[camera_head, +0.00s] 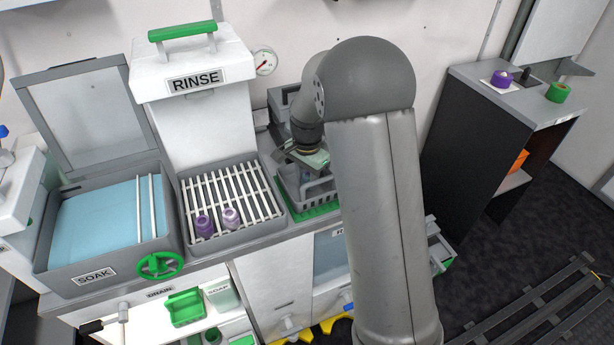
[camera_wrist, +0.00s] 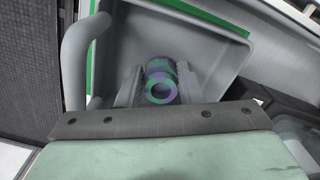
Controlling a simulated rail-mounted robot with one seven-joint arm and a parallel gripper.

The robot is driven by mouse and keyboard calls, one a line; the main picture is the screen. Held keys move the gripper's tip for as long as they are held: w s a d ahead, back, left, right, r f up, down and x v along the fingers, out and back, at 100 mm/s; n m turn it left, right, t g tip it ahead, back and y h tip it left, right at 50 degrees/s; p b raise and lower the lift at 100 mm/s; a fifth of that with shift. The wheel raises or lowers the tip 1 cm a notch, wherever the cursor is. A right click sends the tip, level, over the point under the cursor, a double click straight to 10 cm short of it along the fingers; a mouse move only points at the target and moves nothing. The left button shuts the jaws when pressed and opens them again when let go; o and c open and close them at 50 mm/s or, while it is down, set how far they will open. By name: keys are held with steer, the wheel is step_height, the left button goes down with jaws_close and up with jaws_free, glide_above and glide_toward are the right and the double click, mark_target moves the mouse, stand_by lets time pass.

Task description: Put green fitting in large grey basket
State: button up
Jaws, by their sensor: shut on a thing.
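My gripper (camera_wrist: 160,88) is shut on a small round fitting (camera_wrist: 161,72) with a hollow, ring-like end. The fitting shows green and purple tints, so its colour is hard to tell. Grey basket walls (camera_wrist: 225,60) surround the fitting in the wrist view; whether it touches the basket floor is unclear. In the head view my gripper is at the grey basket (camera_head: 289,190) beside the rinse rack, and my arm hides the fitting and part of the basket. Another green fitting (camera_head: 558,92) stands on the cabinet top at right.
Two pale purple fittings (camera_head: 205,225) stand on the rinse rack (camera_head: 245,190). The soak tank (camera_head: 75,268) is open at left. A purple fitting (camera_head: 501,78) stands on the grey cabinet (camera_head: 520,103). A green edge (camera_wrist: 200,14) runs along the basket in the wrist view.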

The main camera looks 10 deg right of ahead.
mark_target(307, 177)
steer(key=shift+f, duration=0.1)
steer(key=shift+f, duration=0.15)
steer(key=o, duration=1)
steer(key=shift+c, duration=0.2)
step_height(307, 177, up, 12)
steer(key=s+f+n, duration=0.2)
steer(key=s+n, duration=0.9)
steer(key=s, duration=1.8)
steer(key=shift+a+f+n+b, duration=0.15)
steer(key=shift+f+n+b, duration=0.15)
